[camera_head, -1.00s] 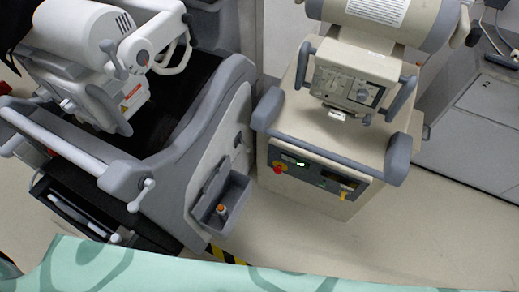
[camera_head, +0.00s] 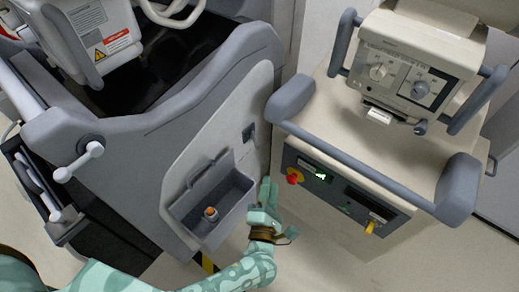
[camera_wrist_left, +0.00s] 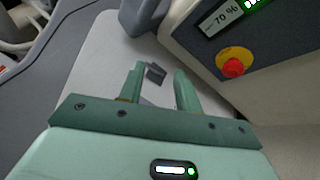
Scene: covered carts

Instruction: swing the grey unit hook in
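The grey unit (camera_head: 150,150) fills the left of the head view, with a pale side panel (camera_head: 217,125). A small dark grey hook (camera_head: 249,133) sits on that panel near its right edge, above and right of an open bin. In the left wrist view the hook (camera_wrist_left: 155,73) shows beyond the fingers, close to the left finger's tip; contact cannot be told. My left gripper (camera_head: 268,186) is below the hook in the head view, in the gap beside the beige unit. In the wrist view its two fingers (camera_wrist_left: 158,76) stand apart with nothing gripped. My right gripper is out of view.
The beige unit (camera_head: 390,165) stands close on the right, with a bumper bar (camera_head: 360,163) and a red knob (camera_head: 294,178); the gap is narrow. The grey bin (camera_head: 211,205) juts from the panel, left of my gripper. Floor shows below the beige unit.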

